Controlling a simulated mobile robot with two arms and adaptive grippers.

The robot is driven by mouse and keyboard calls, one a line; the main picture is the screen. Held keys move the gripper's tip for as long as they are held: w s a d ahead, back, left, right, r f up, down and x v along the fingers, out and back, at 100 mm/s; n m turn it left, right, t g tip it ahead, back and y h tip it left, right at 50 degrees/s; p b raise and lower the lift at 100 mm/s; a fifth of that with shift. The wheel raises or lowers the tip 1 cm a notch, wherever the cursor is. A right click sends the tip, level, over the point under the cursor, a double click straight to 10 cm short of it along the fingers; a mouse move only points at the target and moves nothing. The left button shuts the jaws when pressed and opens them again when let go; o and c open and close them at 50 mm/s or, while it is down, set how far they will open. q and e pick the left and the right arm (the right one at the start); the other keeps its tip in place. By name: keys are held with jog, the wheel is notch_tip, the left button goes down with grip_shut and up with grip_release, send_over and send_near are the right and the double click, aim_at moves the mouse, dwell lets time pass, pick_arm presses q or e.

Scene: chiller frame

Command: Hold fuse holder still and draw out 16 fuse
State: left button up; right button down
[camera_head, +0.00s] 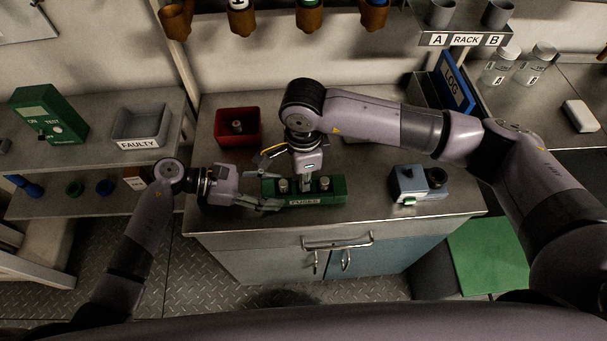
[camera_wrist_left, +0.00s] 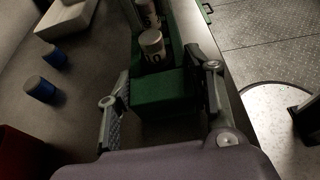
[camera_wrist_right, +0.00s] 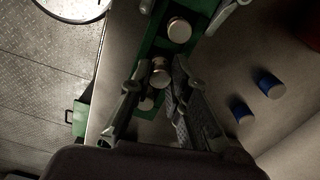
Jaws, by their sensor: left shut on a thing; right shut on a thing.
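The green fuse holder (camera_head: 330,198), labelled FUSES, lies near the front edge of the cabinet top, with several pale round fuses upright in it. My left gripper (camera_head: 268,199) is shut on its left end; the left wrist view shows fingers along both sides of the green block (camera_wrist_left: 158,92). My right gripper (camera_head: 305,183) points down over the middle of the holder. In the right wrist view its fingers close on a middle fuse (camera_wrist_right: 160,72), between two other fuses (camera_wrist_right: 179,30). I cannot read that fuse's number, or tell whether it has risen.
A red bin (camera_head: 222,130) with a small item inside stands behind the holder. A grey-blue device (camera_head: 408,187) stands to the right. A grey FAULTY tray (camera_head: 137,129) and green tester (camera_head: 45,112) are on the left shelf. Two blue-ended cylinders (camera_wrist_left: 48,53) lie behind the holder.

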jog(key=shift+r, duration=0.1)
jog(key=shift+r, duration=1.4)
jog(key=shift+r, duration=0.2)
jog(key=shift+r, duration=1.8)
pick_arm(q)
jog(key=o, duration=1.3)
jog(key=shift+a, duration=0.1)
jog(key=v, duration=1.1)
jog(key=shift+a+r, duration=0.1)
jog(key=shift+a, duration=0.35)
pick_arm(e)
jog(key=shift+a, duration=0.1)
